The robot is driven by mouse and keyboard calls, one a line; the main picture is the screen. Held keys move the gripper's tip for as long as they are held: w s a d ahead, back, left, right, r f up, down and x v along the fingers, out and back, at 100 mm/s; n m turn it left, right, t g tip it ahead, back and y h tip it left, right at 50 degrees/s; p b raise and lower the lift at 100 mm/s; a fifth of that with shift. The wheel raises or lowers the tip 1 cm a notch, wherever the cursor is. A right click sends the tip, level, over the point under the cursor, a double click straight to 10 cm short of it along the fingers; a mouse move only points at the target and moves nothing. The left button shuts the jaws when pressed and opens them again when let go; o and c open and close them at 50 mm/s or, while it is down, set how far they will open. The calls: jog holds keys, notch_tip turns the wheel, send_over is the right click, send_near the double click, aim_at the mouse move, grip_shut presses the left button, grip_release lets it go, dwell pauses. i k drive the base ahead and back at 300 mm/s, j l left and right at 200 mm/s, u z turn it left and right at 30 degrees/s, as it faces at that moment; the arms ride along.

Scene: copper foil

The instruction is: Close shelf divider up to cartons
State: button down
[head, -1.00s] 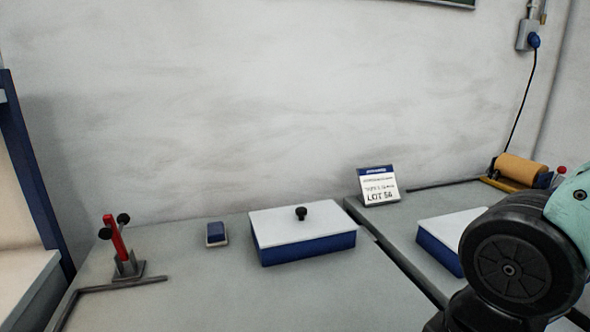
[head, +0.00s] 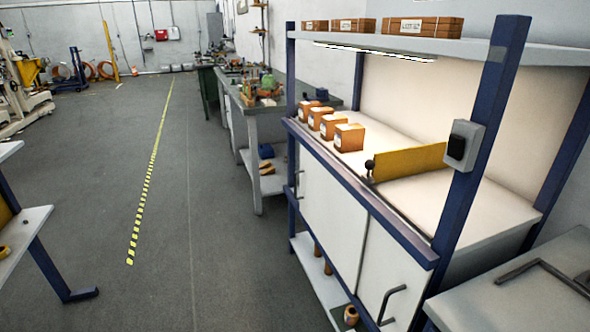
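The shelf divider is a yellow upright panel (head: 412,161) with a dark round knob (head: 369,165) at its front end. It stands on the pale shelf surface (head: 455,198) of a blue-framed bench. Several orange-brown cartons (head: 349,138) with white labels stand in a row on the same surface, to the left of the divider. A gap of bare shelf shows between the nearest carton and the divider. My gripper is not in view.
A dark rail (head: 365,195) runs along the bench's front edge. A blue post (head: 482,140) carries a grey box with a black switch. More boxes (head: 425,27) lie on the top shelf. Open grey floor (head: 215,230) with a yellow-black line (head: 150,185) lies to the left.

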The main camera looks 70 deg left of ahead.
aim_at(390, 165)
jog(key=u, duration=1.9)
